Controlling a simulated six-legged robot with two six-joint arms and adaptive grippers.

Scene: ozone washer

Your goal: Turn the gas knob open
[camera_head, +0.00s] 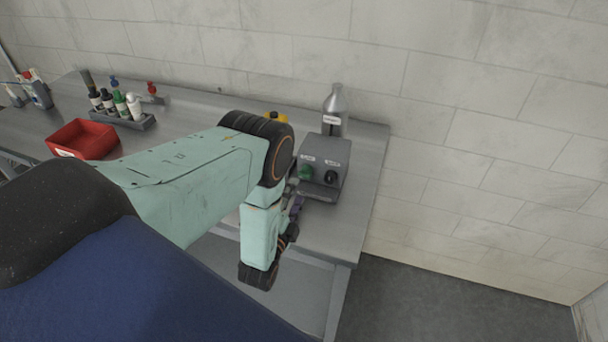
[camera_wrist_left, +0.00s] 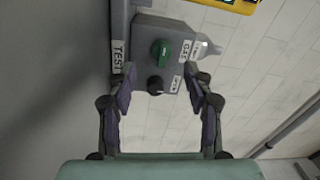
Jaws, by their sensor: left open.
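A grey control box (camera_head: 327,155) stands on the metal bench, with a green knob (camera_head: 306,172) at left and a black knob (camera_head: 331,177) at right. In the left wrist view the green knob (camera_wrist_left: 161,50) lies beside a label reading GAS (camera_wrist_left: 186,49). The black knob (camera_wrist_left: 155,85) sits below it in that picture. My left gripper (camera_wrist_left: 160,78) is open and empty, its fingertips showing on either side of the black knob, with the green knob beyond them. In the head view this gripper (camera_head: 294,190) is close in front of the box, partly hidden by my arm.
A yellow item (camera_head: 277,117) is partly hidden by my arm. A red tray (camera_head: 82,139) and a rack (camera_head: 122,119) of small bottles stand at left. The bench ends just right of the box; the wall is behind.

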